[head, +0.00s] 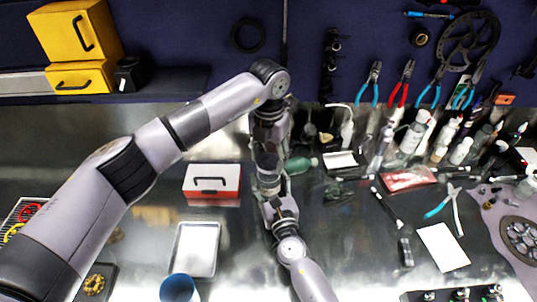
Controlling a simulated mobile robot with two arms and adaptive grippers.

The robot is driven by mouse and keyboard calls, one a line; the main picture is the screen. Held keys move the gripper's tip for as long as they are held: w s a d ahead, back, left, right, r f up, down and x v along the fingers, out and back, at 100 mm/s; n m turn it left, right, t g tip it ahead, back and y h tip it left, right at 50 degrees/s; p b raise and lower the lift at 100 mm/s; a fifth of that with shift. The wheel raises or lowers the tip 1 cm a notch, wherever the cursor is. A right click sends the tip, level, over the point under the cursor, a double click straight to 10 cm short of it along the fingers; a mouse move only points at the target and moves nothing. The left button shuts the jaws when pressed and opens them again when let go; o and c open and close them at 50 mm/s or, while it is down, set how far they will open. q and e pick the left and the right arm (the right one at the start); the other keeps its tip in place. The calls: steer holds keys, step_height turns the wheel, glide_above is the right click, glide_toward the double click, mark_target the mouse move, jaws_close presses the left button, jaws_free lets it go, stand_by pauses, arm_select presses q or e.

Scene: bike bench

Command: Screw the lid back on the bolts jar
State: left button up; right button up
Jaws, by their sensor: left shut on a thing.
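My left gripper (268,163) hangs over the middle of the metal bench, at the end of the arm that reaches in from the left and bends down. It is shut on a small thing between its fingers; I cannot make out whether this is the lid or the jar. My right gripper (279,207) comes up from the bottom, just below the left one in the picture, and the two are very close or touching. The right fingers are too small and overlapped to read. I cannot pick out the bolts jar or its lid for sure; the grippers may hide them.
A red and white box (212,181) and a pale tray (196,250) lie left of the grippers, with a blue cup (179,288) in front. Bottles (413,137) crowd the back right. Pliers (444,208) and a white sheet (443,247) lie at right.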

mark_target(269, 181)
arm_select(q)
steer(key=shift+f, duration=0.1)
steer(key=shift+f, duration=0.8)
steer(key=shift+f, duration=0.55)
